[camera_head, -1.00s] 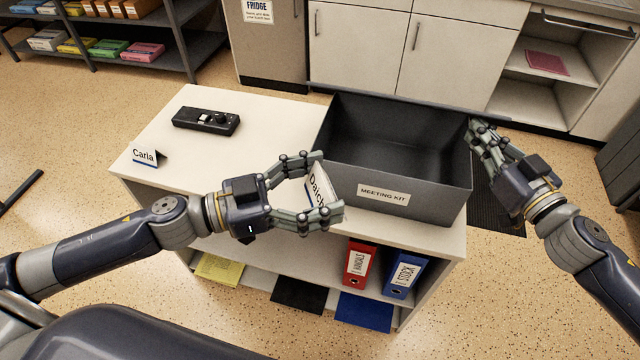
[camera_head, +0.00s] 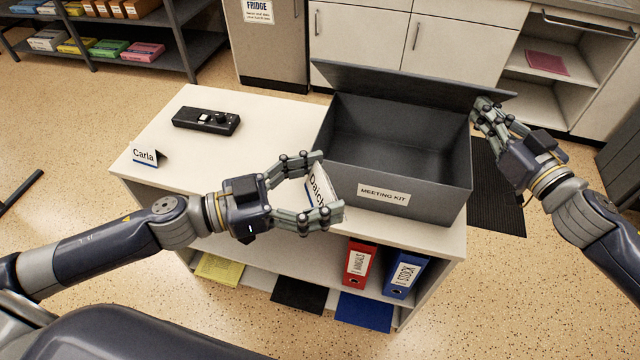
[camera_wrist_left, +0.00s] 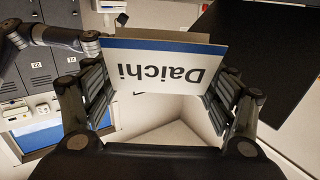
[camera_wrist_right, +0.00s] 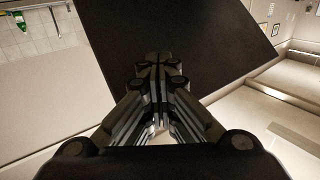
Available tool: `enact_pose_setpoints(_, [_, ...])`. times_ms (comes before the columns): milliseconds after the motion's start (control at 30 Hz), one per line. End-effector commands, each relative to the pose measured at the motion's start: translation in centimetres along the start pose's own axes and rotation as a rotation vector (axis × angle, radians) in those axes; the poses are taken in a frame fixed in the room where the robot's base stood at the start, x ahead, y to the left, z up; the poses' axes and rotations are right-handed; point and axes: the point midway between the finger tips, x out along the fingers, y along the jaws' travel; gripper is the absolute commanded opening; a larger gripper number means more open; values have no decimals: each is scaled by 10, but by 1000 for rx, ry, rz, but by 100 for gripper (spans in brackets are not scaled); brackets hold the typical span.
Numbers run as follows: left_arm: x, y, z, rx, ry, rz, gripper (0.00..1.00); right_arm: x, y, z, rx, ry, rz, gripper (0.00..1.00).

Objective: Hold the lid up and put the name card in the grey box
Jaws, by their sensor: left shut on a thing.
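The grey box (camera_head: 410,205) labelled MEETING KIT stands on the white table, its inside empty. Its dark lid (camera_head: 400,82) is tilted up at the back edge, inner face showing. My right gripper (camera_head: 481,108) is at the lid's right end; its fingertips meet in the right wrist view (camera_wrist_right: 160,62), in front of the dark lid (camera_wrist_right: 205,35). My left gripper (camera_head: 330,185) is shut on the Daichi name card (camera_head: 316,188), just left of the box's front left corner and apart from it. The card also shows between the fingers in the left wrist view (camera_wrist_left: 160,68).
A second name card, Carla (camera_head: 146,156), stands at the table's left edge. A black device (camera_head: 206,121) lies at the table's back left. Red (camera_head: 360,264) and blue (camera_head: 404,276) binders stand on the shelf below.

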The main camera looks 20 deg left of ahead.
Motion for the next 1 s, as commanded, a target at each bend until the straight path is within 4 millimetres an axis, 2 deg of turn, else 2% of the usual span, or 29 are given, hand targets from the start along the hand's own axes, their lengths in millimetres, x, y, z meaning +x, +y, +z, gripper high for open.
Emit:
enact_pose_setpoints(500, [0,0,0,0,0,0,67,21,15,-22,-2,3,2,0])
enact_pose_setpoints(1000, [0,0,0,0,0,0,67,26,18,-26,-1,1,1,0])
